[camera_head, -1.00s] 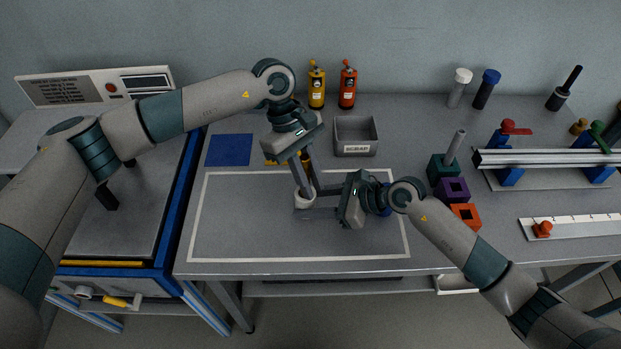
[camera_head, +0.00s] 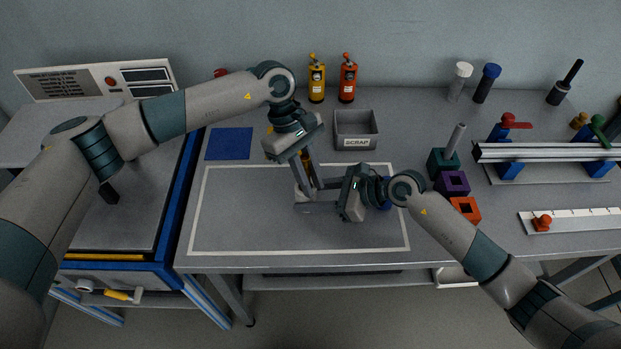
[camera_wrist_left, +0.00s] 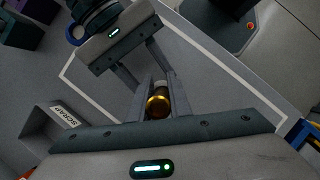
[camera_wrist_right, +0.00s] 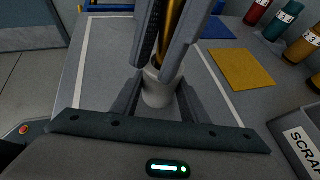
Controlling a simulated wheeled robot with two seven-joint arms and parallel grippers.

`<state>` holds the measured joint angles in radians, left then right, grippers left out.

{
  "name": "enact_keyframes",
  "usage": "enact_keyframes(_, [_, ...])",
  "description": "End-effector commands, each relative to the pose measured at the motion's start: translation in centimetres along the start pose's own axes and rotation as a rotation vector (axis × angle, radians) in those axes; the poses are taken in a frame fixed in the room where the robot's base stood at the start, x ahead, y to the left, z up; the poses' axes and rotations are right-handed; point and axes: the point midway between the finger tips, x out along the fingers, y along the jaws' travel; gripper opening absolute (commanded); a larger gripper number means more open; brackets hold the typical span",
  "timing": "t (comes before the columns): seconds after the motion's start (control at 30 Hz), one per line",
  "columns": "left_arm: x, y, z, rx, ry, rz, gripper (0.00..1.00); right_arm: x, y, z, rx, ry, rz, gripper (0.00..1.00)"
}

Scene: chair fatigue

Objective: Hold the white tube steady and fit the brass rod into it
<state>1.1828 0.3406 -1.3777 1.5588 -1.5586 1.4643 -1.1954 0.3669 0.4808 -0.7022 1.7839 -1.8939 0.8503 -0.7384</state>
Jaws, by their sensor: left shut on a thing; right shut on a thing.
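The brass rod (camera_wrist_right: 174,38) is upright between the fingers of my left gripper (camera_head: 309,187), which is shut on it. Its round brass top (camera_wrist_left: 157,104) shows in the left wrist view. The short white tube (camera_wrist_right: 158,92) is upright between the fingers of my right gripper (camera_wrist_right: 158,100), which is shut around it from the side. The rod stands over the tube, its lower part at the tube's mouth. My left fingers hide part of the joint, so I cannot tell how deep the rod sits. In the head view the fingers largely hide the tube.
Both grippers are over the white-outlined area (camera_head: 240,252) of the grey table. A grey scrap bin (camera_head: 356,142) and a blue mat (camera_head: 229,144) lie behind. A yellow mat (camera_wrist_right: 240,68) is nearby. Colored blocks (camera_head: 452,183) stand right. The outlined area's left part is clear.

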Motion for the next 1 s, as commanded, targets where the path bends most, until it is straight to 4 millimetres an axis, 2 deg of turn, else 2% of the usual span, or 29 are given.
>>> enact_keyframes(0.07, [0.3, -0.1, -0.2, -0.003, 0.003, -0.002, 0.00, 0.1, 0.2, 0.1, 0.000, -0.003, 0.004, 0.27])
enact_keyframes(0.1, [0.3, -0.1, -0.2, -0.003, 0.003, -0.002, 0.27, 0.1, 0.2, 0.1, 0.000, -0.003, 0.004, 0.27])
enact_keyframes(0.17, [0.3, -0.1, -0.2, -0.003, 0.004, -0.003, 0.39, 0.1, 0.2, 0.1, 0.000, -0.003, 0.004, 0.28])
enact_keyframes(0.47, [0.5, -0.3, -0.3, -0.005, 0.003, -0.009, 0.39, 0.0, -0.1, 0.1, 0.000, -0.003, -0.001, 0.28])
enact_keyframes(0.63, [-0.1, -0.2, -0.3, -0.004, 0.003, -0.006, 0.39, -0.1, -0.1, 0.1, -0.001, -0.003, -0.002, 0.28])
enact_keyframes(0.77, [-1.3, -0.1, -0.2, -0.003, 0.003, -0.003, 0.39, 0.0, 0.0, 0.1, -0.001, -0.002, -0.001, 0.28])
enact_keyframes(1.0, [-5.1, 0.0, -0.1, -0.001, 0.004, 0.001, 0.39, 0.0, 0.1, 0.1, 0.000, -0.002, 0.001, 0.27])
